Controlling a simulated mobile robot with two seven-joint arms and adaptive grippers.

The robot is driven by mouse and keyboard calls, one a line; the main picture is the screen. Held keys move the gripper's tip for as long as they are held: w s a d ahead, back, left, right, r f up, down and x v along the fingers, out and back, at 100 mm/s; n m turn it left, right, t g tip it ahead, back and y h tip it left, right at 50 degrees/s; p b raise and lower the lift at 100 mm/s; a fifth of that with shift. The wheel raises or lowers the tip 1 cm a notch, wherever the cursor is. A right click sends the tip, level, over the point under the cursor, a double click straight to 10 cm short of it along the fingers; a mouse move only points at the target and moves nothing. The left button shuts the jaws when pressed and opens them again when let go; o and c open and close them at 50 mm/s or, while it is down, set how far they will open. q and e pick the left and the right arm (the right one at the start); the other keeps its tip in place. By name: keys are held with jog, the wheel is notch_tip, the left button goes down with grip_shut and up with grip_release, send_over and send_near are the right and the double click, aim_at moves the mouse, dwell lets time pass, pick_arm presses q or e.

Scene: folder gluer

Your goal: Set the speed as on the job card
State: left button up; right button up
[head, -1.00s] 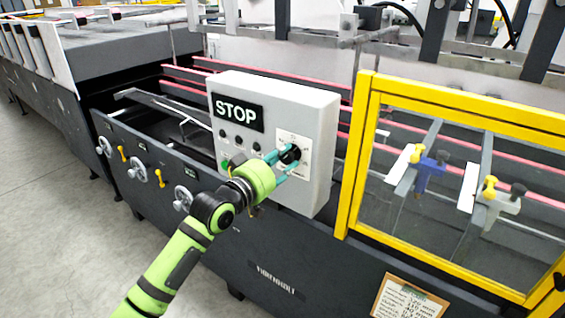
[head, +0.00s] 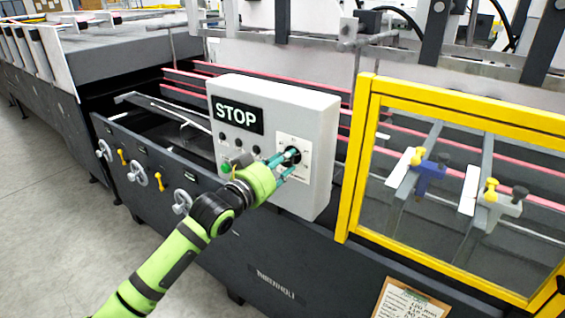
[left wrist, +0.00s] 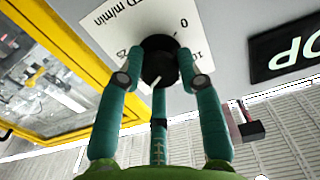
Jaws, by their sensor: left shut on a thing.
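The speed knob is a black round dial (left wrist: 160,68) on a white scale plate (left wrist: 122,22) marked in m/min, with a pale pointer line. In the head view the knob (head: 292,155) is on the front of the grey control box (head: 320,150). My left gripper (head: 285,166) is shut on the knob; its teal fingers also show around it in the left wrist view (left wrist: 160,75). The fingers cover part of the knob and scale. The job card (head: 410,302) is on a brown clipboard at the bottom right, its writing too small to read. My right gripper is not seen.
A black STOP sign (head: 238,114) and several small buttons, one green (head: 226,167), are on the same box. A yellow-framed clear guard (head: 362,160) stands to the right. Handwheels (head: 138,173) stick out of the machine's side at left. Grey floor (head: 45,200) is free at left.

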pick_arm(q)
jog(key=o, duration=1.2)
jog(key=shift+c, duration=0.2)
jog(key=v, duration=1.2)
